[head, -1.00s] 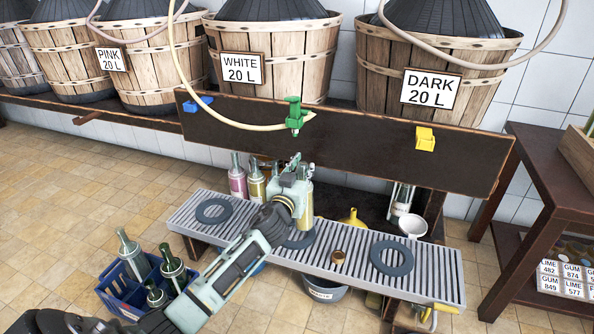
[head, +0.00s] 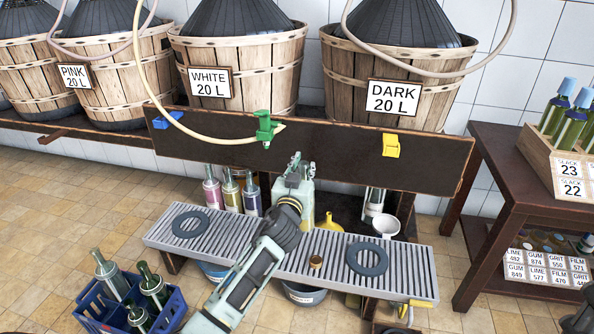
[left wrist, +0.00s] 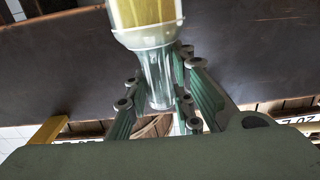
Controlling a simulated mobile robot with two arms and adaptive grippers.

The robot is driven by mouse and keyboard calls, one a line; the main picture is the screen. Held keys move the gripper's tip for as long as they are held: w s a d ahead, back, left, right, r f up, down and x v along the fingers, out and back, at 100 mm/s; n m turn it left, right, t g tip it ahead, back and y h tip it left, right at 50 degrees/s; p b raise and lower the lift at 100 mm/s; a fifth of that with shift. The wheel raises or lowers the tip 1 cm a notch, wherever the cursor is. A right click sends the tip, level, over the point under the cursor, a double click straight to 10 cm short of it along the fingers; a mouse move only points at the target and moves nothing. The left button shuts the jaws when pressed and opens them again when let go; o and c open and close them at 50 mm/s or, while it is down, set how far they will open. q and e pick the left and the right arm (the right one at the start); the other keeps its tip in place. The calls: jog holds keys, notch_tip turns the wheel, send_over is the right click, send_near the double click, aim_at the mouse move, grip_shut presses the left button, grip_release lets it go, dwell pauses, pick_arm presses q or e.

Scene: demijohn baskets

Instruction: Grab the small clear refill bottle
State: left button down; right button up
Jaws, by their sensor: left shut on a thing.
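My left gripper (head: 296,166) is shut on a clear bottle with yellow in it. The bottle (head: 307,203) is partly hidden behind my gripper and arm in the head view, above the slatted bench (head: 203,251). In the left wrist view, the clear neck of the bottle (left wrist: 158,78) sits between the green fingers of the gripper (left wrist: 155,100), with the yellow body (left wrist: 146,12) at the top edge. The bottle's far end is out of that view. My right gripper does not show.
A dark board with a green tap (head: 265,128) and a yellow tap (head: 390,145) stands just behind. Grey rings (head: 367,259) and a small brass piece (head: 316,262) lie on the bench. A blue crate of bottles (head: 172,312) is at lower left.

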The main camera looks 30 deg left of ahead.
pick_arm(q)
jog(key=shift+w+d+r, duration=0.2)
jog(key=shift+d+r, duration=0.4)
jog(key=shift+d, duration=0.15)
dwell(0.3)
